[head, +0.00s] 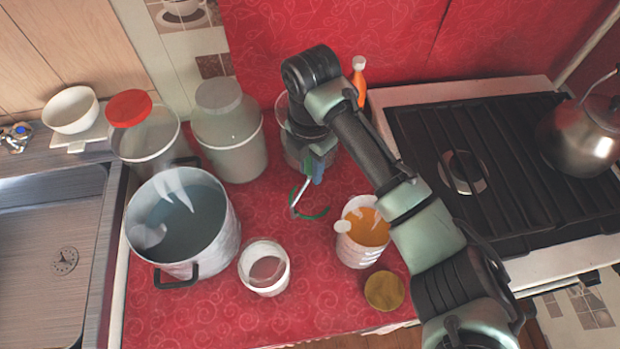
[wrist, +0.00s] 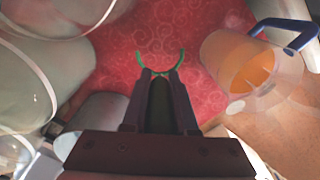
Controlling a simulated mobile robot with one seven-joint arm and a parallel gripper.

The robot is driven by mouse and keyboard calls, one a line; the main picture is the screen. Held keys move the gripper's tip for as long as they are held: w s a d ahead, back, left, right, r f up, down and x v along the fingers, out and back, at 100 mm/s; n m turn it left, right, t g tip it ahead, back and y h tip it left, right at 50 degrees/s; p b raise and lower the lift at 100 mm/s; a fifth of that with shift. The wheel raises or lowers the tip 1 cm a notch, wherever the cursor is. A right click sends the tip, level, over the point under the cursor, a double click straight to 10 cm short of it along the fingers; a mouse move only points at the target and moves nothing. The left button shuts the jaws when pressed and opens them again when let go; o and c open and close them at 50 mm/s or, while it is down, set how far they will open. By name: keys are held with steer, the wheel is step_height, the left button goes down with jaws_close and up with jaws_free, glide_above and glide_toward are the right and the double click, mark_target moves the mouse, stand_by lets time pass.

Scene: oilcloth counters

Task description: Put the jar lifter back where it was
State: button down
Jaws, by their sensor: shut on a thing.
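The jar lifter (head: 309,204) has green curved jaws and a pale shaft, and hangs from my gripper (head: 317,165) over the red counter. In the wrist view my gripper (wrist: 161,84) is shut on the jar lifter, whose green curved end (wrist: 160,66) sticks out beyond the fingertips. I cannot tell whether the green end touches the counter. The handle end is mostly hidden by my gripper and arm. A glass container (head: 298,148) stands behind my gripper, partly hidden by it.
A large pot (head: 226,232), a small white jar (head: 264,279), a jug of orange liquid (head: 358,247) and a gold lid (head: 385,291) surround the gripper. Two big lidded jars (head: 147,148) (head: 232,152) stand at back left. The stove (head: 510,190) is right. Red cloth near the front (head: 315,305) is bare.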

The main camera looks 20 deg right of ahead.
steer(key=shift+f, duration=1.95)
steer(key=shift+f, duration=0.2)
steer(key=c, duration=0.7)
jaws_free()
steer(key=shift+r, duration=0.15)
